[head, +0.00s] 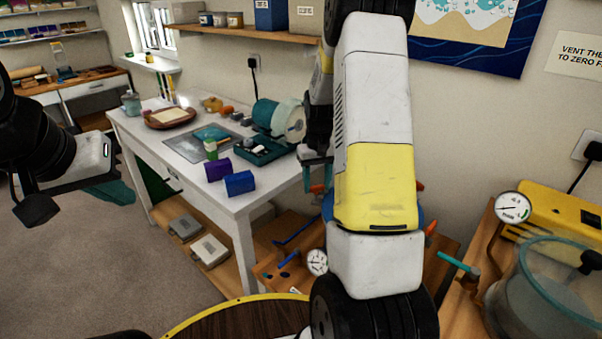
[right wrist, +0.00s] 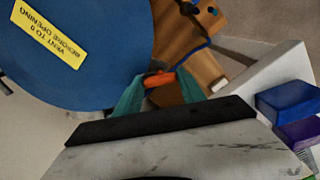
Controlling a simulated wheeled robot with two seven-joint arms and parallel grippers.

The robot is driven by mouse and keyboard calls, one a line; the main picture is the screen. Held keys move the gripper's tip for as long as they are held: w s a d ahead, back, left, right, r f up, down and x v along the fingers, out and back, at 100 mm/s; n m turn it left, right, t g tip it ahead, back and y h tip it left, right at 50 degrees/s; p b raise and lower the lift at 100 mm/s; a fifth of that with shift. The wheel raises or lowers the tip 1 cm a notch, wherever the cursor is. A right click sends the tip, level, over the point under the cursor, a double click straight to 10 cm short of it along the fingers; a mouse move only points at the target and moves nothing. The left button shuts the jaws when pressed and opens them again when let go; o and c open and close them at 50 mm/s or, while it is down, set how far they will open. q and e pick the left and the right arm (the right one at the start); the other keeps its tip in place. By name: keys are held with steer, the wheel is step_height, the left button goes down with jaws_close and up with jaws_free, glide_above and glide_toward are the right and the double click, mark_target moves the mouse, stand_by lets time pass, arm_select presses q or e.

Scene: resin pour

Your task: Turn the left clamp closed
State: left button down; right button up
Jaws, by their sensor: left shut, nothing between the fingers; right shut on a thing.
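The pressure pot's blue lid (right wrist: 75,50) fills the upper left of the right wrist view, with a yellow vent label. At its edge is the orange handle of the left clamp (right wrist: 159,79). My right gripper (right wrist: 172,90) has its two teal fingers on either side of this handle, shut on it. In the head view my right gripper (head: 318,181) is partly hidden by my forearm, which also covers most of the lid (head: 328,207). My left gripper (head: 120,191) is shut and empty in the air at the left, away from the pot.
A white table (head: 240,203) holds purple and blue blocks, a tray and a teal machine (head: 275,115). Right of my arm are other orange handles (head: 431,228), a gauge (head: 513,208) and a glass chamber (head: 550,290). Open floor lies at the left.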

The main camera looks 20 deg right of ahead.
steer(key=m, duration=0.7)
steer(key=shift+r, duration=0.1)
stand_by(0.5)
steer(key=o, duration=1.4)
steer(key=shift+c, duration=0.2)
step_height(320, 180, up, 8)
steer(key=shift+f, duration=0.1)
